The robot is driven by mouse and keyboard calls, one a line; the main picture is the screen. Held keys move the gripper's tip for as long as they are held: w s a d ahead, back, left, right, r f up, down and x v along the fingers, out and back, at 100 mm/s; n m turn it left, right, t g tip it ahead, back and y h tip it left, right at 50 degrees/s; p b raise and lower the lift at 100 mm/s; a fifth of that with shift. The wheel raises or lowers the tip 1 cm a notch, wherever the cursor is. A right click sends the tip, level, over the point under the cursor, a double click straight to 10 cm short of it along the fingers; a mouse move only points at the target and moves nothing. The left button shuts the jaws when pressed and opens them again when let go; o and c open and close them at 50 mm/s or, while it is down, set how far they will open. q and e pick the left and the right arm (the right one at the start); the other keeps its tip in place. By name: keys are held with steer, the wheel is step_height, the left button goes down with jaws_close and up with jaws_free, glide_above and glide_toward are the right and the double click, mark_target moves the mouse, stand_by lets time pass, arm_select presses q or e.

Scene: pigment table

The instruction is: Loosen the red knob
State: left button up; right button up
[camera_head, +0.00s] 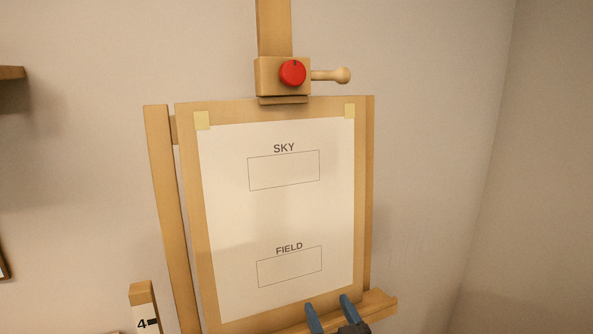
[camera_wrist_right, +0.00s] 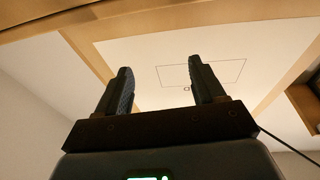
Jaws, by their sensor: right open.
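The red knob (camera_head: 292,73) is on the front of a wooden clamp block (camera_head: 265,78) on the easel's mast (camera_head: 273,28). A wooden peg handle (camera_head: 334,75) sticks out from the block's right side. My right gripper (camera_head: 329,306) is at the bottom edge of the head view, in front of the easel's lower ledge and far below the knob. Its two blue fingers are apart and nothing is between them. In the right wrist view my gripper (camera_wrist_right: 160,82) is open and empty, with the paper behind it. The knob does not show there. My left gripper is not in view.
A board (camera_head: 188,160) stands on the easel with a white sheet (camera_head: 285,215) marked SKY and FIELD, taped at its top corners. A ledge (camera_head: 377,304) runs below it. A wooden post marked 4 (camera_head: 142,292) stands at lower left. Space right of the easel is clear.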

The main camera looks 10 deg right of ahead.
step_height(320, 180, up, 21)
steer(key=w+a+t+y, duration=0.1)
steer(key=w+a, duration=0.1)
steer(key=a, duration=0.1)
steer(key=n+t+y+p, duration=0.1)
steer(key=p, duration=0.2)
glide_toward(295, 76)
steer(key=p+x, duration=0.7)
steer(key=p, duration=1)
steer(key=shift+d, duration=0.1)
steer(key=shift+w+r+y, duration=0.15)
steer(key=shift+w+y, duration=0.15)
steer(key=shift+w, duration=0.1)
steer(key=shift+x, duration=0.9)
steer(key=shift+s, duration=0.1)
steer(key=shift+c, duration=0.4)
